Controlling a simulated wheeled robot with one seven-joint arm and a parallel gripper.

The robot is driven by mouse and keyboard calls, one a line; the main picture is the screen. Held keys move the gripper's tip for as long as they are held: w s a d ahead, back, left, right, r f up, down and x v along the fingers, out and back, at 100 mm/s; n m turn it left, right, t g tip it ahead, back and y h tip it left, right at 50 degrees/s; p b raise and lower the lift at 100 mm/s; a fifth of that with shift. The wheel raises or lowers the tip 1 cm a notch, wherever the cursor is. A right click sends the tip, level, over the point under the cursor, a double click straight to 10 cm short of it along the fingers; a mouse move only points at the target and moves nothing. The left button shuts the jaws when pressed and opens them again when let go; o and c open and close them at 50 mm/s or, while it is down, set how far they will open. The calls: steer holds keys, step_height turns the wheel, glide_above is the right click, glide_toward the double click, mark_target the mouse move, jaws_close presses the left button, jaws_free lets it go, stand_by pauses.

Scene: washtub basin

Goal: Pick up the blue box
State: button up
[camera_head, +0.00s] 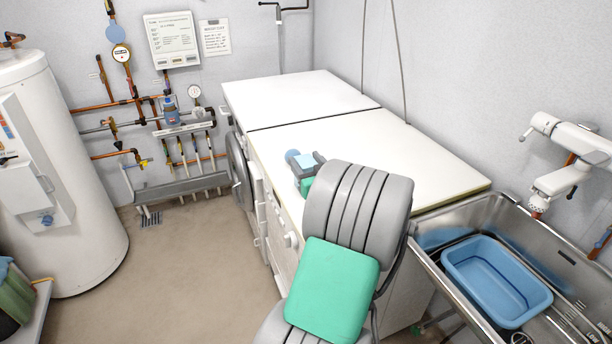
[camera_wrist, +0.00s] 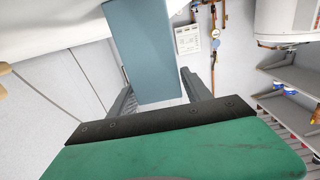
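The blue box (camera_wrist: 148,50) is a plain blue-grey block with flat faces. In the wrist view it fills the space between the two fingers of my gripper (camera_wrist: 156,78), with the fingertips against its two sides. My gripper looks shut on it. In the head view a small light blue part of the box (camera_head: 293,155) shows at my gripper (camera_head: 306,160), over the left part of the white worktop. My arm hides much of the gripper there. I cannot tell whether the box touches the worktop.
The white worktop (camera_head: 400,150) runs along the right wall and is otherwise clear. A metal sink (camera_head: 437,252) with a blue basin (camera_head: 495,280) is at right, under a white tap unit (camera_head: 560,180). A white tank (camera_head: 60,190) stands at left. Open floor (camera_head: 190,265) lies between.

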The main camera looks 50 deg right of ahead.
jaws_close()
stand_by(0.4)
